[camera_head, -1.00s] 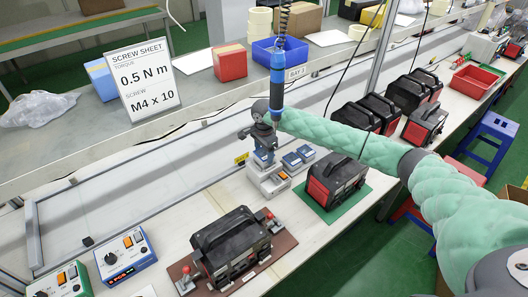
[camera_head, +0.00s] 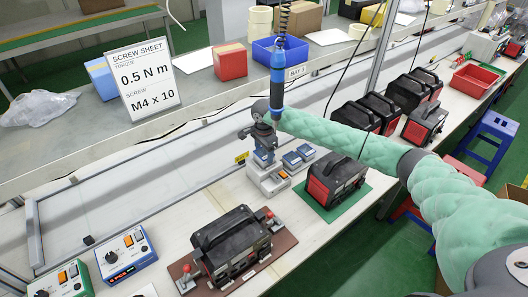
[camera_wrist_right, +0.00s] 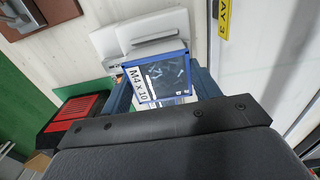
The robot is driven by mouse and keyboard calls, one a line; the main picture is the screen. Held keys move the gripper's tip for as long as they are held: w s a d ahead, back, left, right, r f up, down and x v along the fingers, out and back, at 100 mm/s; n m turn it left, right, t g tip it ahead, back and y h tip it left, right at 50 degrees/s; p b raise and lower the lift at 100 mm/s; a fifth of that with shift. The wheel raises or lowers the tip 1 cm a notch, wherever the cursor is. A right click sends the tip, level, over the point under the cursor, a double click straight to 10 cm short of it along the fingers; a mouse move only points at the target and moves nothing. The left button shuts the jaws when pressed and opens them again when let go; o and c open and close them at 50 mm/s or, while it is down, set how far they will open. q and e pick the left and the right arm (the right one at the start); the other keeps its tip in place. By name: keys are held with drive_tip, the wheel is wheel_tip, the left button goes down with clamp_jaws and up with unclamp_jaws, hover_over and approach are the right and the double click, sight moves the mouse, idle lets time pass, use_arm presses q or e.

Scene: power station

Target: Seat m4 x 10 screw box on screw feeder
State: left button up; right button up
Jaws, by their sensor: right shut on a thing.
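My right gripper (camera_head: 264,157) points down over the white screw feeder (camera_head: 270,183) on the bench. In the right wrist view its two blue-grey fingers (camera_wrist_right: 163,88) are shut on a blue-framed screw box (camera_wrist_right: 168,78) with a clear window and an "M4 x 10" label. Screws show inside the box. The white feeder (camera_wrist_right: 135,36) lies just beyond and beneath the box in that view. The box overlaps the feeder's edge in the picture; I cannot tell whether they touch. In the head view the gripper mostly hides the box. My left gripper is not in view.
Two small blue-topped boxes (camera_head: 297,157) stand right of the feeder. A black-and-red unit on a green mat (camera_head: 322,206) is close at right, another on a brown board (camera_head: 281,249) in front. A blue screwdriver (camera_head: 277,76) hangs by the right arm. A "M4 x 10" sheet (camera_head: 144,80) stands on the shelf.

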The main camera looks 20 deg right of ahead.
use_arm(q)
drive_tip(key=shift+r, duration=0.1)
use_arm(e)
drive_tip(key=shift+f, duration=0.45)
idle(0.4)
drive_tip(key=o, duration=1.4)
drive_tip(key=shift+c, duration=0.2)
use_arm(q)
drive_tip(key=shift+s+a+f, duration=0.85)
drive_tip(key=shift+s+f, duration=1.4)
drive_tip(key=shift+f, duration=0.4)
use_arm(e)
drive_tip(key=shift+r+p, duration=1.25)
drive_tip(key=shift+p, duration=0.25)
drive_tip(key=shift+r+p, duration=1.1)
drive_tip(key=shift+p, duration=0.05)
drive_tip(key=shift+r, duration=0.2)
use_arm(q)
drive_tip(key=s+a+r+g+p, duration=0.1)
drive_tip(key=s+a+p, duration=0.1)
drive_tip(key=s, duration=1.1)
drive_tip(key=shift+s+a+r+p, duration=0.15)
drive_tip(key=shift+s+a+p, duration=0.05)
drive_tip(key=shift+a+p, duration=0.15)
use_arm(e)
drive_tip(key=shift+r, duration=1)
